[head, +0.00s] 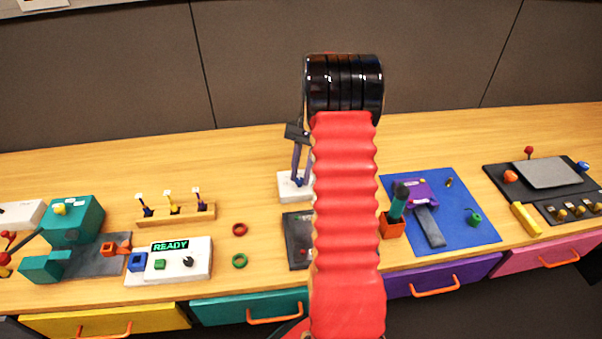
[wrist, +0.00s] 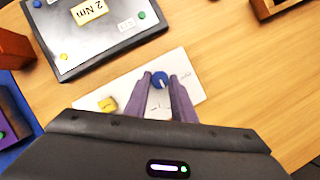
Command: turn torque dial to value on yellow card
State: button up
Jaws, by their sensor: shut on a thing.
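The torque dial (wrist: 158,79) is a blue round knob with a white mark on it, set on a white plate (wrist: 182,60) in the wrist view. My gripper (wrist: 166,77) has its two purple fingers on either side of the knob, shut on it. The scale marks on the plate are too small to read, so I cannot tell the dial's value. The yellow card (wrist: 89,11) lies on a dark tray and reads "2 Nm", upside down. In the head view my gripper (head: 298,178) reaches down to the white plate (head: 287,196), and the knob is mostly hidden.
The dark tray (head: 297,262) lies nearer in the head view, partly behind my red arm. A blue mat (head: 460,195) with tools lies to the right. Bare wood lies left of the plate.

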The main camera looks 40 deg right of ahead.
jog(key=o, duration=1.1)
jog(key=shift+c, duration=0.2)
jog(key=v, duration=1.3)
jog(key=shift+r, duration=0.35)
jog(key=shift+w+d, duration=0.1)
jog(key=shift+d, duration=0.05)
